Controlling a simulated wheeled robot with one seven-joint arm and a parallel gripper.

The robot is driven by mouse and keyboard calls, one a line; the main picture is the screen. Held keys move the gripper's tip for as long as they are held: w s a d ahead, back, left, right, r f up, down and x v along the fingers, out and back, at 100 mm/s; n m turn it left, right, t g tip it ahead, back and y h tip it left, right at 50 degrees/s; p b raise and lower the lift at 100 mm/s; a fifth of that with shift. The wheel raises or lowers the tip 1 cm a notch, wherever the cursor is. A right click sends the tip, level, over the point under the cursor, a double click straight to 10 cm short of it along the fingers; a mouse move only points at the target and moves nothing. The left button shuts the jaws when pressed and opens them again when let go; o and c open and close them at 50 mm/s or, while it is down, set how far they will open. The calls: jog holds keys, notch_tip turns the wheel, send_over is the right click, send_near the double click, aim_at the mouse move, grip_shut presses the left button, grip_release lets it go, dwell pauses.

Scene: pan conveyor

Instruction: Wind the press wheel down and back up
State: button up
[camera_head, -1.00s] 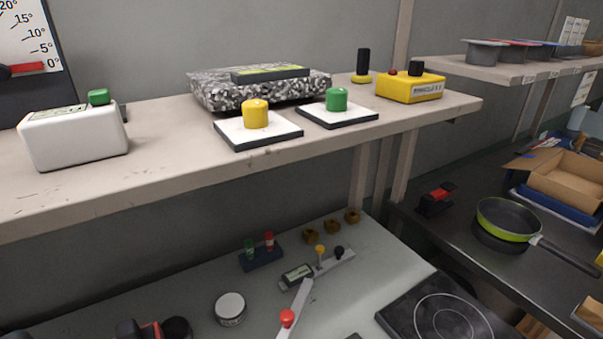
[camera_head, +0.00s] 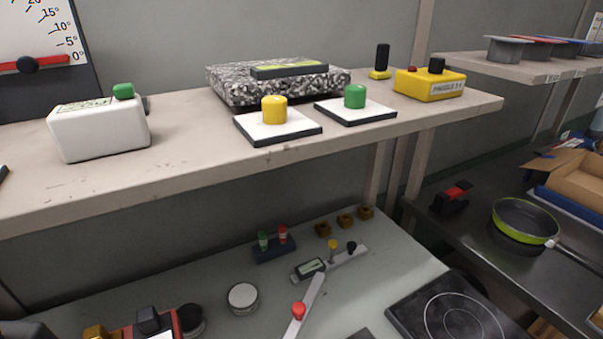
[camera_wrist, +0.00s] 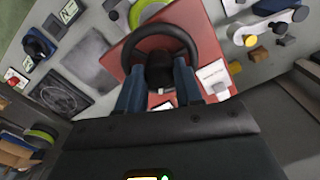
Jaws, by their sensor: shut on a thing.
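In the wrist view, a black ring-shaped wheel (camera_wrist: 190,42) sits over a red base (camera_wrist: 112,60) with a white label at its right side. My gripper (camera_wrist: 159,84), with two blue fingers, is shut on a dark piece (camera_wrist: 159,68) at the near side of the wheel's middle. I cannot tell whether this piece is the wheel's hub or a handle on it. My gripper does not show clearly in the head view. Only the top of a red device with black parts (camera_head: 189,319) shows at its lower left edge; I cannot tell whether it is the same press.
A shelf (camera_head: 190,185) with a white box, two button pads and a yellow control box overhangs the lower bench (camera_head: 200,275). A hotplate (camera_head: 450,312) and a lever with a red knob (camera_head: 299,311) occupy the bench. A pan (camera_head: 525,222) stands to the right.

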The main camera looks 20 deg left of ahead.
jog(key=m, duration=0.3)
jog(key=shift+m, duration=0.4)
jog(key=m, duration=0.3)
jog(key=shift+m, duration=0.3)
jog(key=m, duration=0.3)
jog(key=shift+m, duration=0.4)
jog(key=m+b, duration=0.1)
jog(key=m, duration=0.2)
jog(key=m+b, duration=0.1)
jog(key=m, duration=0.3)
jog(key=m+b, duration=0.1)
jog(key=m, duration=0.2)
jog(key=shift+m, duration=0.4)
jog(key=m, duration=0.3)
jog(key=shift+m+b, duration=0.3)
jog(key=shift+b, duration=0.05)
jog(key=shift+m+b, duration=0.4)
jog(key=shift+m, duration=1.4)
